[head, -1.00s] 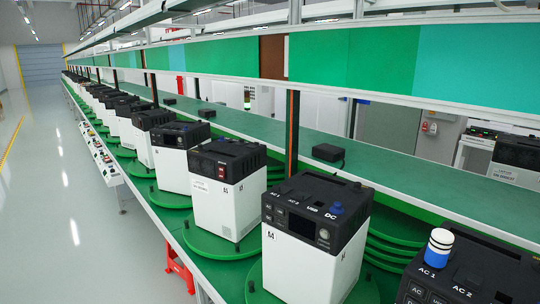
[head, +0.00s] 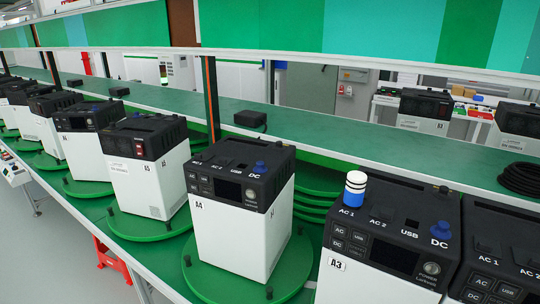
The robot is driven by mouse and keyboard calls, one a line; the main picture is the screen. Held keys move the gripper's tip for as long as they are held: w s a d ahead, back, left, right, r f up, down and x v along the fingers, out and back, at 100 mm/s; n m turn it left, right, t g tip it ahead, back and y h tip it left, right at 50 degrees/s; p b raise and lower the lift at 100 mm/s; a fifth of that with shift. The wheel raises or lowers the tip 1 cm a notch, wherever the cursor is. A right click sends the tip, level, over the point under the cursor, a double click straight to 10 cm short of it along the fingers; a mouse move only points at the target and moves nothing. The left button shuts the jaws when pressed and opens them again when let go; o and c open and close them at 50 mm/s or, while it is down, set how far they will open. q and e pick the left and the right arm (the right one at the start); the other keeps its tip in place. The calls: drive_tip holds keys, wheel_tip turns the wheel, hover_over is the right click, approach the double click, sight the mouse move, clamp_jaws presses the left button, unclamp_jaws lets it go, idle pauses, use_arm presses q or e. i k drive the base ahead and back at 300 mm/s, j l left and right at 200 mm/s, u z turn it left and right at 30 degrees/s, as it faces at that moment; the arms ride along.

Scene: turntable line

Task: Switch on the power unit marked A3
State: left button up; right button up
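The power unit marked A3 (head: 352,286) stands at the lower right in the head view. It is a white box with a black top. Its front carries AC, USB and DC buttons, a dark screen (head: 394,256) and a round power button (head: 431,268). A blue and white striped cylinder (head: 354,188) stands upright on its top by the AC 1 label, and a blue knob (head: 441,230) is at DC. The bottom of the unit is cut off by the frame. Neither of my grippers shows.
Unit A4 (head: 233,232) stands on a green turntable (head: 207,279) left of A3, and unit A5 (head: 145,187) is further left. Another unit (head: 503,250) stands close on A3's right. A shelf with green panels (head: 365,25) runs above the bench. A black cable coil (head: 520,178) lies behind.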

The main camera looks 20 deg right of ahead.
sight(431, 268)
drive_tip(key=z, duration=1.4)
